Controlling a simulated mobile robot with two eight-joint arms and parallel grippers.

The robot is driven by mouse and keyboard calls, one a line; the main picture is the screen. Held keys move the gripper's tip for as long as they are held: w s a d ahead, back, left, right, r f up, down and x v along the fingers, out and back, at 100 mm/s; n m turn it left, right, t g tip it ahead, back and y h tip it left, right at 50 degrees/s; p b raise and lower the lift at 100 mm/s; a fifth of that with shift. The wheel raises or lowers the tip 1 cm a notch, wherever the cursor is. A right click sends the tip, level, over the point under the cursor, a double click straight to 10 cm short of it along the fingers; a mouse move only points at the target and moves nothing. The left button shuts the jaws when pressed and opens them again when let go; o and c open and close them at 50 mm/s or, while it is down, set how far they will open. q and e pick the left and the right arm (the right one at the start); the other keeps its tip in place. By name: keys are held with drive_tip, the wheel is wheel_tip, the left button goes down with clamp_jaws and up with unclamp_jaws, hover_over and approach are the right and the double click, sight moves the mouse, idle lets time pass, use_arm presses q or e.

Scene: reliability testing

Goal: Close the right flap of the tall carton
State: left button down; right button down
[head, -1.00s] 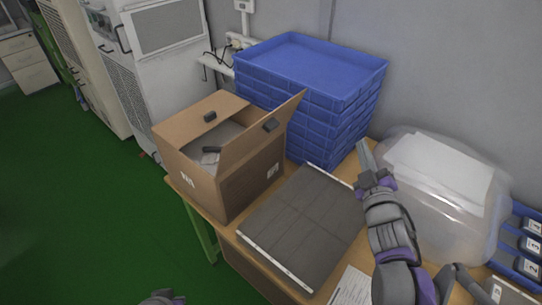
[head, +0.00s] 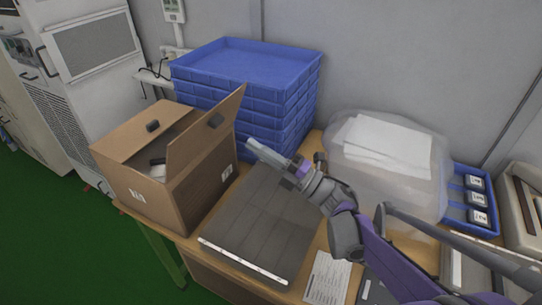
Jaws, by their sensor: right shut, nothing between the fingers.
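The tall carton (head: 145,200) is a brown cardboard box at the left end of the table. Its right flap (head: 204,134) stands up and leans outward, with a dark block on it. My right gripper (head: 258,150) is shut and empty. It is just right of the raised flap in the picture, above the grey panel's far end, with a visible gap to the flap. My left gripper is out of view.
A stack of blue trays (head: 252,66) stands behind the carton. A grey panel (head: 262,225) lies on the table (head: 206,257) right of it. A clear plastic bin (head: 375,190) with white sheets stands farther right. A paper sheet (head: 327,278) lies near the front.

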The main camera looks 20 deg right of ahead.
sight(220, 124)
drive_tip(key=x, duration=0.7)
drive_tip(key=shift+w+a, duration=0.1)
